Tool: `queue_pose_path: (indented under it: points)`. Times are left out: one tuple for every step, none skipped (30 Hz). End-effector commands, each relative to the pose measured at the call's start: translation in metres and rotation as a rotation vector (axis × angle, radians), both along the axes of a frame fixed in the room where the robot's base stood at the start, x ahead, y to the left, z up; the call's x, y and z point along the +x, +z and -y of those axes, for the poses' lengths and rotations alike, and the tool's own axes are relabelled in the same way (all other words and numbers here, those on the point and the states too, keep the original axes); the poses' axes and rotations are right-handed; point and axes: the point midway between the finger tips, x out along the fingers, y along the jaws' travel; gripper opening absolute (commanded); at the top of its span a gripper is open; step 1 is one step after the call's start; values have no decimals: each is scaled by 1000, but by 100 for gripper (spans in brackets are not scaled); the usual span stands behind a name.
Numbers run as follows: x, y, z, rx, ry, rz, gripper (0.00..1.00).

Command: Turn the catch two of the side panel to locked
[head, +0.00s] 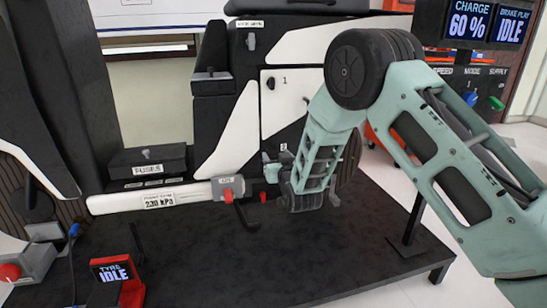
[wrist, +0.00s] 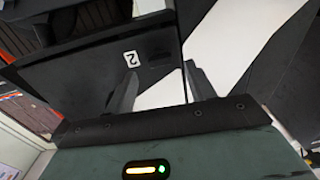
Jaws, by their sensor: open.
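The side panel (head: 243,130) is white and black and stands upright on the rig. Catch one (head: 271,83) is a small dark knob beside the label 1 on its white upper part. The label 2 (head: 283,147) shows just above my gripper (head: 268,168); it also shows in the wrist view (wrist: 131,58), upside down. Catch two itself I cannot make out; my gripper and wrist cover that area in the head view. In the wrist view my gripper (wrist: 159,70) has its two fingers apart, on either side of a black and white surface.
A grey block with a red part (head: 228,188) sits on the white bar left of my gripper. A dark box labelled FUSES (head: 148,160) stands further left. The red TYRE display (head: 115,275) is at the front left. The dark platform (head: 300,258) is mostly bare in front.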

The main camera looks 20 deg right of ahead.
Motion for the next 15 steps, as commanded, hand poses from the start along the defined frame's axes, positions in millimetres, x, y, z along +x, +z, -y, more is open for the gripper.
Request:
queue_pose_path:
  points:
    - [10, -2, 0, 1, -1, 3, 55]
    - [15, -2, 0, 1, 0, 2, 55]
    - [20, -2, 0, 0, 0, 2, 55]
    - [25, -2, 0, 0, 0, 2, 55]
    - [28, -2, 0, 0, 0, 1, 55]
    - [32, -2, -1, 0, 0, 1, 55]
    - [35, -2, -1, 0, 0, 0, 55]
    - [37, -2, -1, -1, 0, 0, 55]
    - [39, -1, -1, -1, 0, 0, 55]
    - [41, -1, -1, -1, 0, 0, 55]
    - [42, -1, -1, -1, 0, -1, 55]
    - [43, -1, -1, -1, 0, -2, 55]
    - [43, -1, -1, -1, 0, -2, 55]
    - [43, -1, -1, -1, 0, -2, 55]
    - [43, -1, -1, -1, 0, -2, 55]
